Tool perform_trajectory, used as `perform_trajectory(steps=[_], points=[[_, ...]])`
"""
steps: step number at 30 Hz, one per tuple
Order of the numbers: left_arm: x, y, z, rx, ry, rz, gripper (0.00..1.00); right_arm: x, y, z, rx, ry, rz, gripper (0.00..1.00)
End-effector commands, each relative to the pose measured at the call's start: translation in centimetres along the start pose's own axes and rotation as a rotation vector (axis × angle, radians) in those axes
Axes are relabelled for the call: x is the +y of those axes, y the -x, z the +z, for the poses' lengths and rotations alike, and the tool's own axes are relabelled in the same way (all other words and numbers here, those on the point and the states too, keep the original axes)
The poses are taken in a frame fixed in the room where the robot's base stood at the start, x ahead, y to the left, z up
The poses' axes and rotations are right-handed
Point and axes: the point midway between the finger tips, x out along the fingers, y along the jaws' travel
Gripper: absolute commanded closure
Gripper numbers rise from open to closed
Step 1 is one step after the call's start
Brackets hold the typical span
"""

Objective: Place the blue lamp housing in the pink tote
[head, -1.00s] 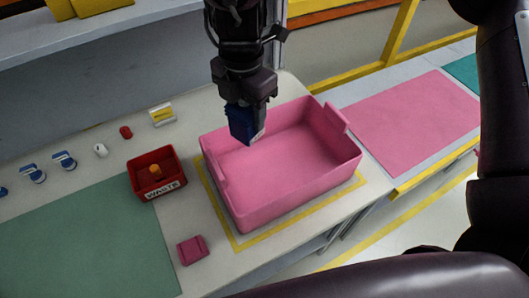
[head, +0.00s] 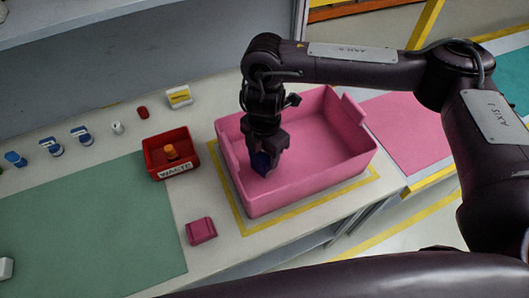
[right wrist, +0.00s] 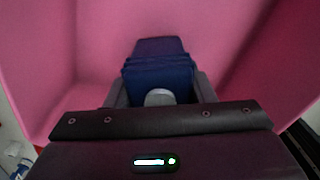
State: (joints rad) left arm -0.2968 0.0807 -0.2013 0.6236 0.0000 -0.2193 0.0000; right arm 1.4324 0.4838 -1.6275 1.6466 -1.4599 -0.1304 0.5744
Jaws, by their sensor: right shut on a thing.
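The pink tote (head: 330,165) stands on the bench inside a yellow outline, open at the top. My right gripper (head: 265,158) reaches down into the left part of the tote, pointing downward. It is shut on the blue lamp housing (head: 261,163), which is mostly hidden by the fingers in the head view. In the right wrist view the dark blue housing (right wrist: 158,72) sits between the grey fingers, with pink tote walls around it. I cannot tell whether the housing touches the tote floor. My left gripper is not in view.
A red waste bin (head: 160,165) with an orange piece in it stands left of the tote. A pink block (head: 201,230) lies in front. Several small blue-and-white parts (head: 81,135) line the back left. A green mat (head: 90,225) covers the left bench.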

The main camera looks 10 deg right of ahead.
Motion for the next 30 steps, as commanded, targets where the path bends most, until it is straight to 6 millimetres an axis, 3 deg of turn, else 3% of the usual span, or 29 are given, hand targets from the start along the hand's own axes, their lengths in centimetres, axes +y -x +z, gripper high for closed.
perform_trajectory(steps=[13,14,18,30], points=[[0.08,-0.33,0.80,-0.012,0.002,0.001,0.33,0.02,-0.99,0.01,0.000,0.000,0.001,0.77],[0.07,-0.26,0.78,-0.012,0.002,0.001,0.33,0.02,-0.93,0.01,0.000,0.000,0.001,0.48],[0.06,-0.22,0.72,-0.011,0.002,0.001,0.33,0.02,-0.88,0.01,0.000,0.000,0.001,0.30],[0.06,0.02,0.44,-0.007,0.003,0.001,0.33,0.10,-0.03,0.07,-0.002,0.001,0.003,0.29]])
